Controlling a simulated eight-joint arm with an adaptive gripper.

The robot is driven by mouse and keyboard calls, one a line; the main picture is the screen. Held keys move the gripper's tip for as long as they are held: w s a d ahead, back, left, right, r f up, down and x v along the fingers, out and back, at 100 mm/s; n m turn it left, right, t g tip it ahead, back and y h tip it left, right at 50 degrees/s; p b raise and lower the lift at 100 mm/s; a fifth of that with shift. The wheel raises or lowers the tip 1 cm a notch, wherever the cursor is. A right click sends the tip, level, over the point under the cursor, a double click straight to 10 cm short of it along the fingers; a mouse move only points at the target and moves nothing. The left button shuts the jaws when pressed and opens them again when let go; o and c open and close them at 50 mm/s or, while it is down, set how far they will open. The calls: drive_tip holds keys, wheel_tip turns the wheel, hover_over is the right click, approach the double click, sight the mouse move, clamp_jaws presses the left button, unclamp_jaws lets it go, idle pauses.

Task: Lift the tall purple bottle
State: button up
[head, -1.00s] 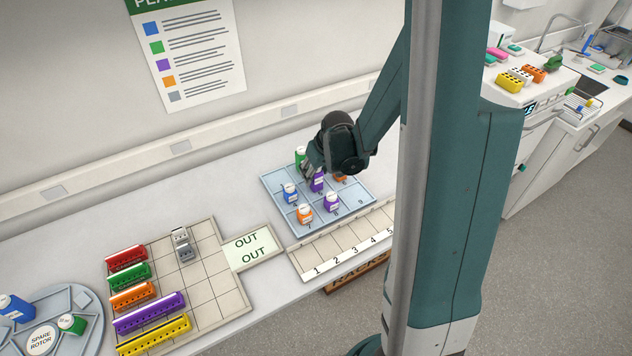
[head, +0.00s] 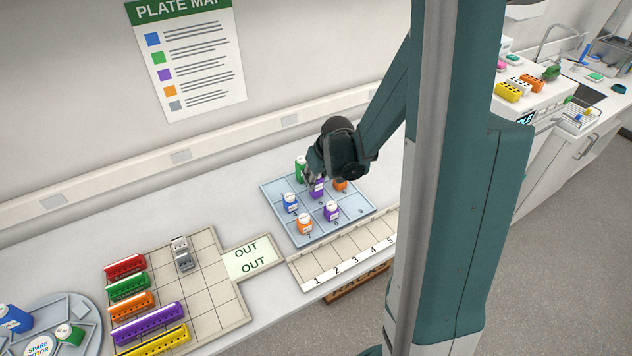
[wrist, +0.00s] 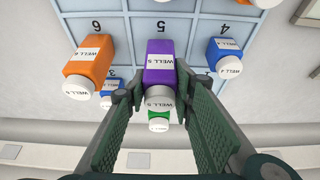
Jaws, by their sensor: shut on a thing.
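The tall purple bottle (wrist: 159,65), labelled "WELL 5", stands at cell 5 of the blue tray in the wrist view. My gripper (wrist: 160,98) is shut on it near its pale cap, one finger on each side. In the head view the purple bottle (head: 318,187) shows under my gripper (head: 315,178), its top hidden by the fingers. I cannot tell whether its base is clear of the tray (head: 343,226).
On the tray, a green bottle (head: 300,168) stands behind, a blue bottle (head: 291,203) to the left and an orange bottle (head: 341,185) to the right. Another orange bottle (head: 305,224) and a shorter purple bottle (head: 332,210) stand in front. Coloured racks (head: 148,323) lie further left.

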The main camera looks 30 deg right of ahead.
drive_tip(key=shift+r, duration=4.25)
